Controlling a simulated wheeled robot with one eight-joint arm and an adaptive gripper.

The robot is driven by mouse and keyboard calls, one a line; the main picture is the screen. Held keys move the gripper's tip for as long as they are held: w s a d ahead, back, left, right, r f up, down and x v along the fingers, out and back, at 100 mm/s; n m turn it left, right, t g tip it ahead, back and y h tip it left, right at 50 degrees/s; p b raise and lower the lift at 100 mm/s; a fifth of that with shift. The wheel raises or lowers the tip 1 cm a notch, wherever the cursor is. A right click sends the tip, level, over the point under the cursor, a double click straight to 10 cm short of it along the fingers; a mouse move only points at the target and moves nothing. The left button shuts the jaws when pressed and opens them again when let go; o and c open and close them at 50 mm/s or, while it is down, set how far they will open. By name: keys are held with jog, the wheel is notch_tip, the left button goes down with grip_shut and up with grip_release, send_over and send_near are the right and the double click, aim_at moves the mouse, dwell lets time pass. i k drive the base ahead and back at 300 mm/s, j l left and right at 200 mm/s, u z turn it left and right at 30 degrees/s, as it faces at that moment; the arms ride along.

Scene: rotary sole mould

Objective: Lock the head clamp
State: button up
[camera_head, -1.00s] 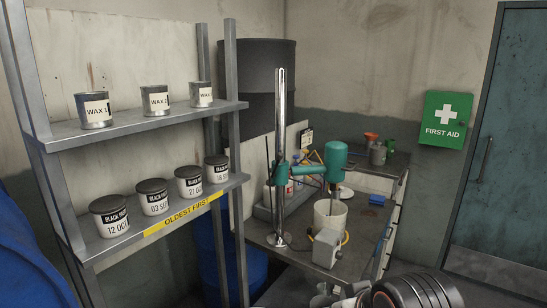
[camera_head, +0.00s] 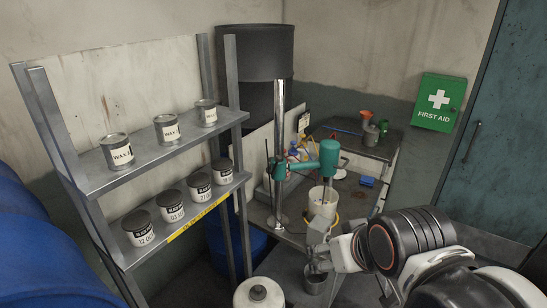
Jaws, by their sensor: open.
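The mixer stand has a tall chrome column (camera_head: 279,150) on the bench. A teal head clamp (camera_head: 279,171) sits around that column, and a teal arm runs right from it to the teal mixer head (camera_head: 329,157). The head is above a pale bucket (camera_head: 323,201). The clamp is small here, and I cannot tell whether it is locked or loose. My gripper (camera_head: 317,263) is open, in front of the bench, below and right of the clamp and well apart from it. Its fingers are small and partly confused with grey shapes around them.
A metal shelf (camera_head: 160,160) with wax tins and black paint tins stands at left. A white lidded container (camera_head: 258,293) stands at the bottom. A blue drum (camera_head: 45,245) fills the lower left. Bottles crowd behind the column.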

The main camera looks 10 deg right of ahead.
aim_at(279, 158)
jog(key=i+l+z, duration=0.1)
jog(key=i+l, duration=0.15)
jog(key=i, duration=0.25)
jog(key=i+l+z, duration=0.15)
jog(key=i, duration=0.35)
